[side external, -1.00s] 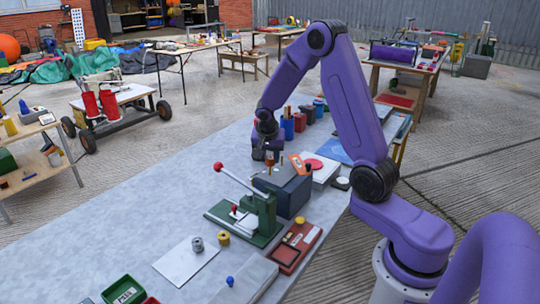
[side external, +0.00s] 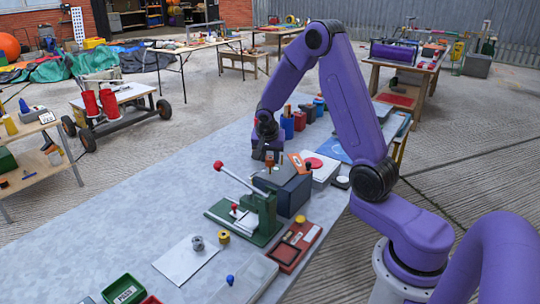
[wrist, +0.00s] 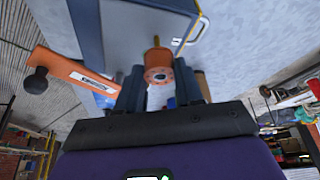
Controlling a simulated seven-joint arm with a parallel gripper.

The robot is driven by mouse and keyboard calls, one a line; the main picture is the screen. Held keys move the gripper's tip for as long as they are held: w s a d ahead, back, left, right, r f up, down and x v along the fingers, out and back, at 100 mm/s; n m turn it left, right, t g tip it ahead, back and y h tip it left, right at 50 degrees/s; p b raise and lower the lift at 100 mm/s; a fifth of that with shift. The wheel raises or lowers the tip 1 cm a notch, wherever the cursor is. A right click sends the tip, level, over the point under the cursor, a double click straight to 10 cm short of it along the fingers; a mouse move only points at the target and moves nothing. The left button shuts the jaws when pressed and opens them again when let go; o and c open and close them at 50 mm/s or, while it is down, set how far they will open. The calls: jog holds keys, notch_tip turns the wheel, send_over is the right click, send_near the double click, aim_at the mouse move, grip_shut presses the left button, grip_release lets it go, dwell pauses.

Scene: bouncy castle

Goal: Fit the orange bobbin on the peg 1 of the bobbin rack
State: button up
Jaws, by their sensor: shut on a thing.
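My gripper (wrist: 160,85) is shut on the orange bobbin (wrist: 158,66), which sits between the two dark fingertips in the wrist view. A short brass-coloured peg (wrist: 156,41) shows in line with the bobbin, on its far side. I cannot tell whether the bobbin is around it. The dark blue-grey bobbin rack (side external: 287,190) stands on the table in the side view, and my gripper (side external: 268,158) is at its far left top edge. The rack also fills the top of the wrist view (wrist: 100,25).
A green lever press (side external: 250,215) with a red-knobbed handle stands close in front of the rack. A white box with a red disc (side external: 318,168) is to the right. Blue and red containers (side external: 300,121) stand behind.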

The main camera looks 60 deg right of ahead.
jog(key=shift+f, duration=1.65)
dwell(2.4)
jog(key=o, duration=1.6)
jog(key=shift+r, duration=0.1)
jog(key=shift+r, duration=4.3)
